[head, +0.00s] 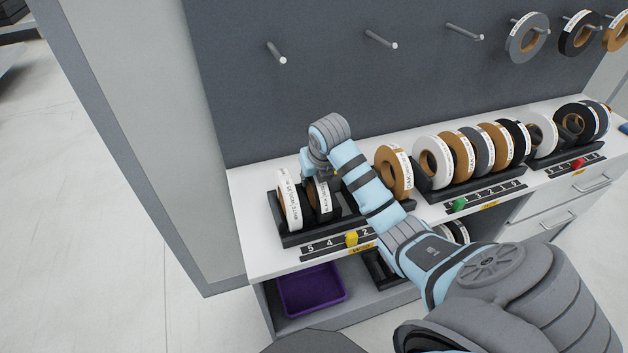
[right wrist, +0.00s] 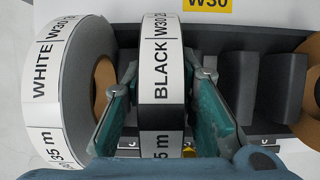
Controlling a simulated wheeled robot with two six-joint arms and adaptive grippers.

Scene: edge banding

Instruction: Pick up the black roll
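The black roll (right wrist: 162,75), labelled BLACK W30, stands upright in a dark rack (head: 290,238) at the left end of the counter, beside a white roll (head: 289,198). In the head view the black roll (head: 324,200) is partly hidden by my right gripper (head: 316,180), which reaches down over it. In the right wrist view my right gripper (right wrist: 160,105) has one finger on each side of the black roll. A narrow gap shows at the left finger; the right finger is very close to the roll. My left gripper is not in view.
The white roll (right wrist: 66,85) stands close to the left finger. Empty dark slots (right wrist: 255,85) lie to the right. A brown roll (head: 393,172) and more racked rolls stand along the counter. Pegs (head: 380,39) stick out of the grey back panel. A purple bin (head: 311,290) sits below.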

